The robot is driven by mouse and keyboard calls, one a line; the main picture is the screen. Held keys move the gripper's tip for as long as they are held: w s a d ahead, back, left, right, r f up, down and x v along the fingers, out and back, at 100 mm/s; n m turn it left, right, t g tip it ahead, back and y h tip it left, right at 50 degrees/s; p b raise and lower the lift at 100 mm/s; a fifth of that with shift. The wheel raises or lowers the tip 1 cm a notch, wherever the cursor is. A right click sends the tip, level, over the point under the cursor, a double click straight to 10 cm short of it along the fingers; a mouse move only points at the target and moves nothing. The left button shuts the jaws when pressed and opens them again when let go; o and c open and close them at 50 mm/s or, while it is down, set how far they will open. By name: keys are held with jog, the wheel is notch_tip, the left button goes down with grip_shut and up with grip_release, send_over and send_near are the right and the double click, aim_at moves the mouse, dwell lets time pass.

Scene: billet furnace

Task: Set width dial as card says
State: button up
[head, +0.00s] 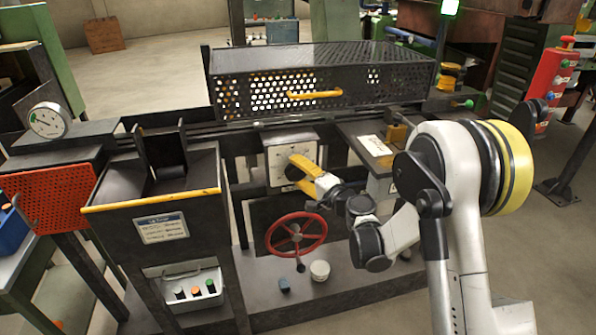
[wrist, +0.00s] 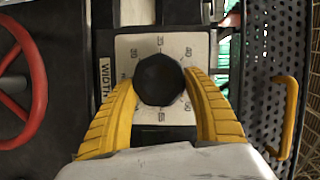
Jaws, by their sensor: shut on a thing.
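The width dial is a white plate with a black knob (wrist: 159,80), seen from the front in the wrist view. Numbers ring the knob and a WIDTH label (wrist: 104,78) runs along the left side. My gripper (wrist: 160,92) has its yellow fingers on both sides of the knob, shut on it. In the head view my gripper (head: 295,172) reaches the dial plate (head: 280,155) from the right and covers part of it. I cannot make out the knob's pointer. A white card (head: 375,145) lies on a dark ledge right of the dial; its writing is too small to read.
A red handwheel (head: 296,234) stands below the dial, close under my gripper. A perforated guard (head: 320,80) with a yellow handle is above and behind.

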jog(key=shift+m+y, duration=0.3)
jog(key=shift+m, duration=0.4)
jog(key=o, duration=1.2)
jog(key=v, duration=0.7)
jog(key=shift+s+d+f, duration=0.15)
jog(key=shift+s, duration=0.1)
